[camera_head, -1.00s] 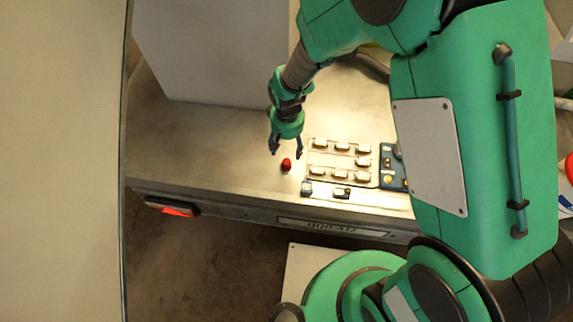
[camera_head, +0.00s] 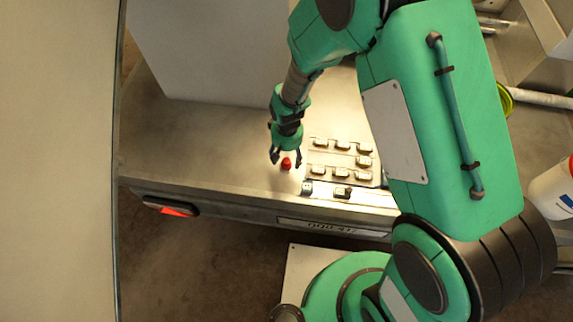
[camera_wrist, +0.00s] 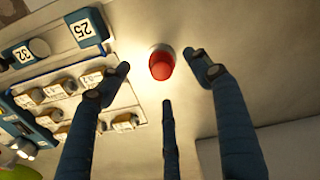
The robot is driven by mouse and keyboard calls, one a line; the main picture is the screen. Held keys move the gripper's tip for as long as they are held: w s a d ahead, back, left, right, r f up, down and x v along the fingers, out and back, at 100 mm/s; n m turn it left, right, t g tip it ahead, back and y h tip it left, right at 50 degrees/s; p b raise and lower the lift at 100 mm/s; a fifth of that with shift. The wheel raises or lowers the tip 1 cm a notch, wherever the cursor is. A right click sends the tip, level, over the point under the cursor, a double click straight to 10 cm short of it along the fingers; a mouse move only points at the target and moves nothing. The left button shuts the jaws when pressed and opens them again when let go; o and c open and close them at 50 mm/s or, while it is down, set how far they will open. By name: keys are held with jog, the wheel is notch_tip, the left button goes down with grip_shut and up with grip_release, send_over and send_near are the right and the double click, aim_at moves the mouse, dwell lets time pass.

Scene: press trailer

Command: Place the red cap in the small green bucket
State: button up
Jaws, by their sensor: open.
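The red cap (camera_head: 286,163) stands on the metal bench top near its front edge, left of the rows of small blocks. It also shows in the wrist view (camera_wrist: 161,66), just beyond the fingertips and between the outer two. My gripper (camera_head: 287,158) is open and empty, with its fingers spread around the near side of the cap; I cannot tell if any finger touches it. In the wrist view my gripper (camera_wrist: 166,85) shows three separate fingers. A small part of a yellow-green round rim (camera_head: 506,99) shows behind my arm at the right; I cannot tell if it is the small green bucket.
Several small labelled blocks (camera_head: 341,147) sit in a tray right of the cap. A large grey box (camera_head: 205,50) stands behind. A white container (camera_head: 553,188) is at the right edge. The bench left of the cap is clear.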

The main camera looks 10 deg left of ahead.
aim_at(286, 160)
jog(key=shift+f, duration=0.2)
jog(key=shift+a+f+b, duration=0.15)
jog(key=shift+f+b, duration=0.7)
jog(key=shift+f, duration=1.75)
jog(key=c, duration=1.5)
jog(key=shift+o, duration=0.2)
jog(key=shift+r, duration=0.25)
grip_shut()
jog(key=shift+r+p, duration=1.2)
jog(key=shift+r, duration=3.6)
